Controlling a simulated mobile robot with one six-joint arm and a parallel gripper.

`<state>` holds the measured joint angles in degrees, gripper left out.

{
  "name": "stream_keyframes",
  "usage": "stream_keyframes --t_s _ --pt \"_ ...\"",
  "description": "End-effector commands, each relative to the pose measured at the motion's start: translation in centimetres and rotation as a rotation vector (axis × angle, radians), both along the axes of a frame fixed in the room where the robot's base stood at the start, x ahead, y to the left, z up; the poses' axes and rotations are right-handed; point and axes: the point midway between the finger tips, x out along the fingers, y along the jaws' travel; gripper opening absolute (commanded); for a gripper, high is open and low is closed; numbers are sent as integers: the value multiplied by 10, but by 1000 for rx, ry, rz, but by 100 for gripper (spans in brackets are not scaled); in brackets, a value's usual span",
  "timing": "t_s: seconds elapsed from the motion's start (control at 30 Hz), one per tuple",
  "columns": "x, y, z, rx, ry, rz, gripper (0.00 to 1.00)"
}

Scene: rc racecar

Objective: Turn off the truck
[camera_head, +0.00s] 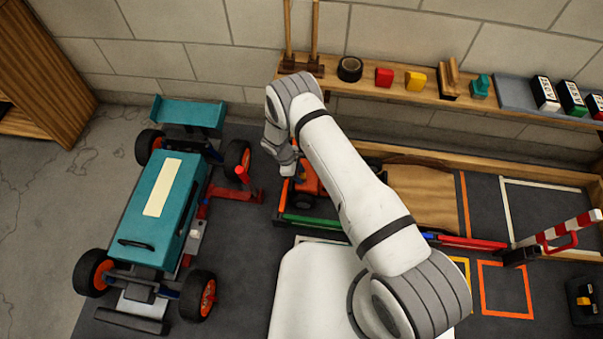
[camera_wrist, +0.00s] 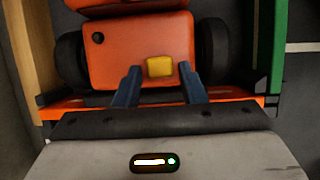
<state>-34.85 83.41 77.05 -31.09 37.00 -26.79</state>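An orange truck (camera_head: 309,184) with dark wheels stands behind my arm in the head view, partly hidden by it. In the wrist view the orange truck (camera_wrist: 115,62) fills the upper middle, with a yellow square button (camera_wrist: 159,67) and a small round black spot on the face toward me. My gripper (camera_wrist: 160,72) is open, its two dark fingers apart with the yellow button showing between their tips. I cannot tell whether the fingertips touch the truck. In the head view my gripper (camera_head: 287,164) is just left of the truck's visible part, its fingers unclear.
A teal RC car (camera_head: 150,217) with orange-hubbed wheels stands at left, with a red jack (camera_head: 240,190) beside it. A green rail (camera_head: 310,221) and wooden edging border the truck's bay. A barrier (camera_head: 568,231) stands at right. A shelf (camera_head: 437,95) holds small items.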

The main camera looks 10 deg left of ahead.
Motion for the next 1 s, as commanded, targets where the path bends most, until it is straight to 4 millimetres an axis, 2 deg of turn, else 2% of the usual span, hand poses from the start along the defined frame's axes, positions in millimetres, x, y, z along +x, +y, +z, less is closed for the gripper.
stream_keyframes --t_s 0.1,0.47,0.57,0.83,1.0 --pt "1 -3 0 -1 0 -4 47" --pt "2 -3 5 -2 1 -7 47" --pt "2 1 16 -2 0 -8 47" --pt "3 19 59 -1 -1 -7 47" --pt "2 25 72 -2 1 -8 47"
